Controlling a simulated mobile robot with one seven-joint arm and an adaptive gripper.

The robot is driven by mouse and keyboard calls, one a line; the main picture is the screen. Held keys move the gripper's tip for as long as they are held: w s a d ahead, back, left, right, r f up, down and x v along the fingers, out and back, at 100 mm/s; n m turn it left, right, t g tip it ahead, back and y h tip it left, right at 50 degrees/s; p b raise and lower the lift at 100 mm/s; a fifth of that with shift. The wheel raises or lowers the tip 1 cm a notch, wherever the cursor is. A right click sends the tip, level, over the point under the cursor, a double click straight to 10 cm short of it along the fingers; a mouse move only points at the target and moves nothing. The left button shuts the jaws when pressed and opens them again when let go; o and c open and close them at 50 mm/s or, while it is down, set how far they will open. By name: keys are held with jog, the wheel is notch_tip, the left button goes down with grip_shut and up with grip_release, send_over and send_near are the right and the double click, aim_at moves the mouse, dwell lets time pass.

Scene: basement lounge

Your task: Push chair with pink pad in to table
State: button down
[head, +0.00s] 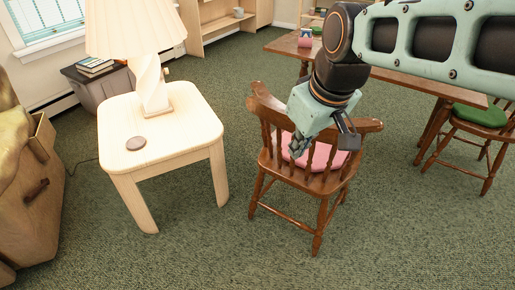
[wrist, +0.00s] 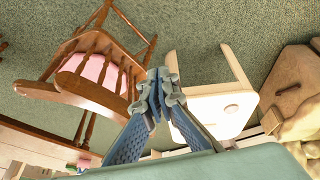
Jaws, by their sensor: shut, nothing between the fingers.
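The wooden chair (head: 300,181) with a pink pad (head: 325,157) stands upright on the carpet in the middle of the head view, its spindle back towards me. The brown wooden table (head: 408,87) is beyond it at the upper right, partly covered by my arm. My gripper (head: 298,147) is shut and empty, pointing down over the chair's back in the head view. In the wrist view my gripper (wrist: 160,82) appears just right of the chair (wrist: 88,100) and its pink pad (wrist: 92,68). I cannot tell whether it touches the back.
Another chair with a green pad (head: 480,115) is at the right. A grey bin (head: 95,88) is farther back. Carpet is open in front.

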aim_at(288, 182)
jog(key=w+f+n+h+b, duration=0.2)
jog(key=w+f+n+h, duration=0.3)
jog(key=w+f+h, duration=0.5)
jog(key=w+f+n+h+b, duration=0.1)
jog(key=w+f+n+h, duration=0.5)
jog(key=f, duration=0.8)
jog(key=w+a+f+n+t+y, duration=0.15)
jog(key=f+n+t, duration=0.4)
jog(key=f, duration=0.65)
jog(key=w+a+f+n+t+y, duration=0.15)
jog(key=f+n+t, duration=0.4)
jog(key=f, duration=0.65)
jog(key=shift+n+g+y, duration=0.3)
jog(key=shift+g+y, duration=0.1)
jog(key=shift+r+b+x, duration=0.2)
jog(key=shift+b+x, duration=1.4)
jog(key=shift+x, duration=4.25)
jog(key=shift+s+d, duration=0.1)
jog(key=shift+d, duration=0.05)
